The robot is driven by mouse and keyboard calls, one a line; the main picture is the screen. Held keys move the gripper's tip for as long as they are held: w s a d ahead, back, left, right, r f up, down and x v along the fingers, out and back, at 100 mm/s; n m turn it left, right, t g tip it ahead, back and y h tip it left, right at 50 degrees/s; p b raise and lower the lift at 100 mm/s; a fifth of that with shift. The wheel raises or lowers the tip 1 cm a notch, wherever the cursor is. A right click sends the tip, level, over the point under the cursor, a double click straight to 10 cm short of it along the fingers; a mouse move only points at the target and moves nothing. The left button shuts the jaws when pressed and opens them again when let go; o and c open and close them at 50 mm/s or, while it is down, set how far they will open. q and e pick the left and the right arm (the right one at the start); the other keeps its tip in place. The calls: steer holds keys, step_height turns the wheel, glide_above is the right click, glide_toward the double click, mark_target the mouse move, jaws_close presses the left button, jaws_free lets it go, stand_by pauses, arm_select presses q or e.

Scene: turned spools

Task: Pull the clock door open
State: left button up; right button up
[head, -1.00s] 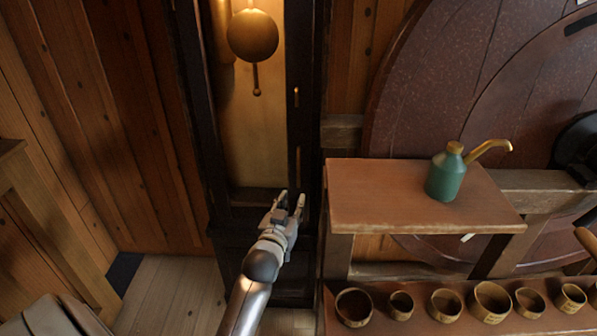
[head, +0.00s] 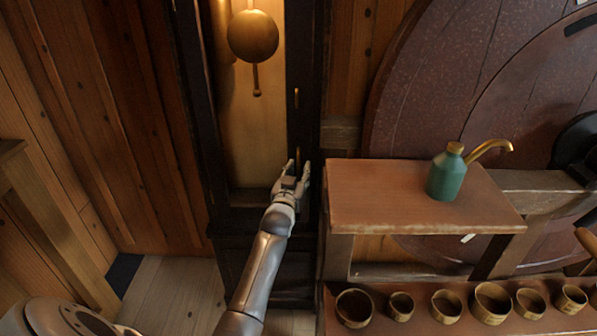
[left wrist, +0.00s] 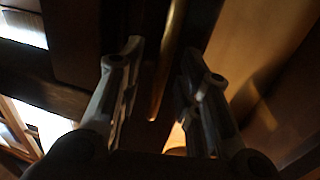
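The tall dark clock case (head: 188,95) stands in the middle of the head view. A brass pendulum (head: 253,37) hangs inside it before a lit back. The clock door's dark right stile (head: 304,125) carries a thin brass handle (head: 297,97); the handle's lower part is by my gripper. My left gripper (head: 298,165) is at the lower end of that stile, fingers pointing up and apart. In the left wrist view a brass bar (left wrist: 167,65) runs down between the two open fingers (left wrist: 158,85), with no clear contact. My right gripper is not in view.
A wooden bench (head: 375,190) close to the right of the gripper holds a green oil can (head: 447,177). A lower shelf (head: 420,322) holds several small wooden cups. A large round reddish wheel (head: 430,90) stands behind. The floor (head: 175,295) at lower left is clear.

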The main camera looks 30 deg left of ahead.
arm_select(q)
steer(key=shift+w+a, duration=0.15)
steer(key=shift+w, duration=0.2)
jaws_close()
